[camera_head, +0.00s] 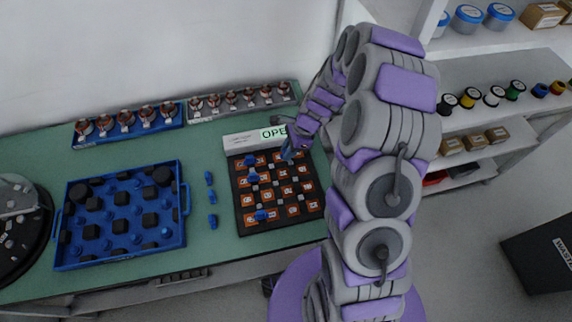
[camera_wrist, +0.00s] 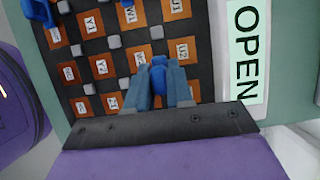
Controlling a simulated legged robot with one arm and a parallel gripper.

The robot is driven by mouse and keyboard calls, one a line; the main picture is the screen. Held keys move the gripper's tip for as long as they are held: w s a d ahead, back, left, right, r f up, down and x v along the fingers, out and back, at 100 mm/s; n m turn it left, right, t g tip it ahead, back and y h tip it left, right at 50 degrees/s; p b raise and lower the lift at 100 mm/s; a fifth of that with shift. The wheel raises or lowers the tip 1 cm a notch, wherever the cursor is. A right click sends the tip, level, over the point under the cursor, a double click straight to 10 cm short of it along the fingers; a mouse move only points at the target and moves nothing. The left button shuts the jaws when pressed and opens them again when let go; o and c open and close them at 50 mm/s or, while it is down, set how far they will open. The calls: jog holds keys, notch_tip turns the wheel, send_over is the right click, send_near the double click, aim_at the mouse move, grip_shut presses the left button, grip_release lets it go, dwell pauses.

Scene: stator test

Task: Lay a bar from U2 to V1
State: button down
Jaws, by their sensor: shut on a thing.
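The terminal board (camera_head: 240,208) is dark with rows of orange labelled squares and small grey posts. In the wrist view the U2 square (camera_wrist: 183,49) lies just right of my gripper's fingertips, with U1 (camera_wrist: 178,7) beyond it. I cannot make out a V1 label. My gripper (camera_wrist: 160,72) is shut on a blue bar (camera_wrist: 159,64), over or at the board near U2. Whether the bar touches the board is unclear. In the head view my gripper (camera_head: 288,155) is over the board's back right part. Other blue bars (camera_head: 261,215) sit on the board's left side.
An OPEN sign (camera_head: 273,133) stands at the board's back edge. Several loose blue bars (camera_head: 212,196) lie on the green table left of the board. A blue tray (camera_head: 122,256) with black and blue pieces is further left. Two racks of copper-wound parts (camera_head: 128,132) line the back.

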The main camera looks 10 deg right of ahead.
jog(key=shift+w+d, duration=0.3)
jog(key=shift+w, duration=0.55)
jog(key=shift+w+d, duration=0.3)
jog(key=shift+w, duration=0.55)
jog(key=shift+f+b, duration=1.65)
jog(key=shift+b, duration=0.05)
jog(key=shift+r+p, duration=0.15)
jog(key=shift+p, duration=0.4)
jog(key=shift+f, duration=0.7)
jog(key=c, duration=1)
grip_release()
jog(key=shift+o, duration=0.4)
